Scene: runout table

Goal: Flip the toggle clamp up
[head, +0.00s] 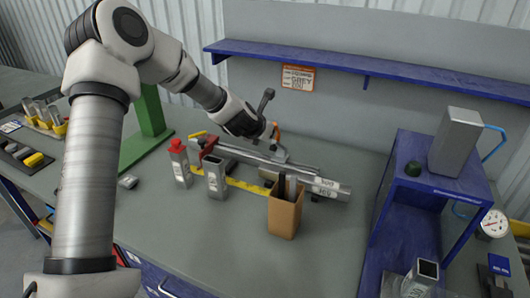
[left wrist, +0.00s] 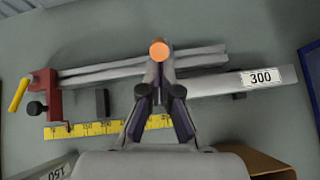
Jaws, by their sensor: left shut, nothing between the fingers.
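The toggle clamp's orange-tipped handle (head: 276,129) rises steeply above metal bars on the bench, beside my left gripper (head: 266,130). In the left wrist view the round orange tip (left wrist: 160,50) shows end-on, just beyond the fingertips of my left gripper (left wrist: 160,75). These fingers are shut with nothing between them. Whether they touch the handle I cannot tell. The clamp's base (head: 281,153) is partly hidden in the head view and mostly covered by the fingers in the wrist view. My right gripper is in neither view.
A labelled tube (head: 328,188) lies along the bars, with a red stop (left wrist: 45,93) at their left end. A yellow ruler (left wrist: 90,128) runs in front. A cardboard box (head: 284,214), upright tubes (head: 216,180) and a blue stand (head: 440,182) stand nearby.

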